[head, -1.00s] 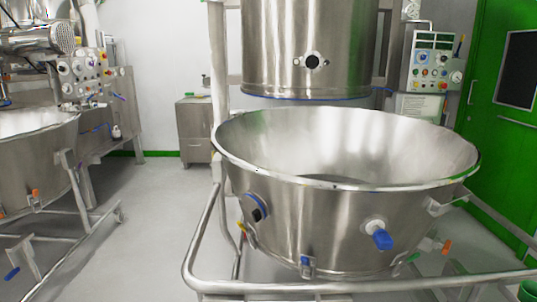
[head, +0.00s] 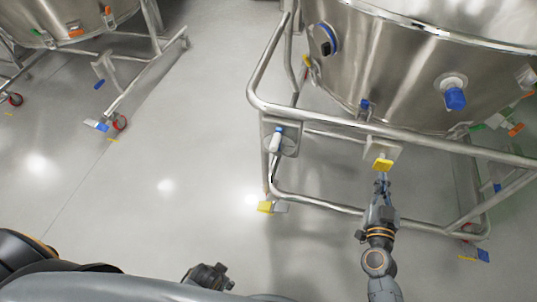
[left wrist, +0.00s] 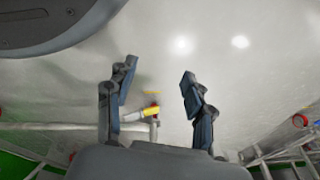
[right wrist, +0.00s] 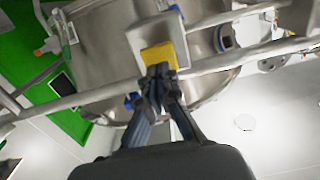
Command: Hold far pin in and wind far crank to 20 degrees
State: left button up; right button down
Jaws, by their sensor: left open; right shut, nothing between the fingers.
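A yellow block (head: 382,164), which looks like the pin, sits on a pale plate under the front rail of the bowl's frame; it also shows in the right wrist view (right wrist: 160,56). My right gripper (head: 382,180) is shut, with its tips (right wrist: 159,70) at the block's near face; they seem to touch it, but the exact contact is hidden. A white handle with a blue end (head: 276,140), which looks like the crank, sits on another plate at the frame's left corner. My left gripper (left wrist: 158,78) is open and empty, away from the frame.
The steel bowl (head: 400,65) stands above the tubular rail (head: 330,116). A yellow caster pedal (head: 265,207) is at the frame's lower left corner. Another bowl frame (head: 140,75) stands at upper left. The floor (head: 165,150) between is clear.

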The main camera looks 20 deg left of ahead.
pick_arm(q)
jog(key=w+a+r+m+t+y, duration=0.1)
jog(key=w+r+m+t+y, duration=0.15)
jog(key=w+r+m, duration=0.45)
jog(key=m+t+h, duration=0.3)
jog(key=m+t, duration=1)
jog(key=m, duration=1.3)
send_near(273, 150)
jog(key=w, duration=1.2)
jog(key=shift+w+d, duration=0.1)
jog(key=shift+s+f, duration=0.1)
jog(key=shift+s, duration=0.1)
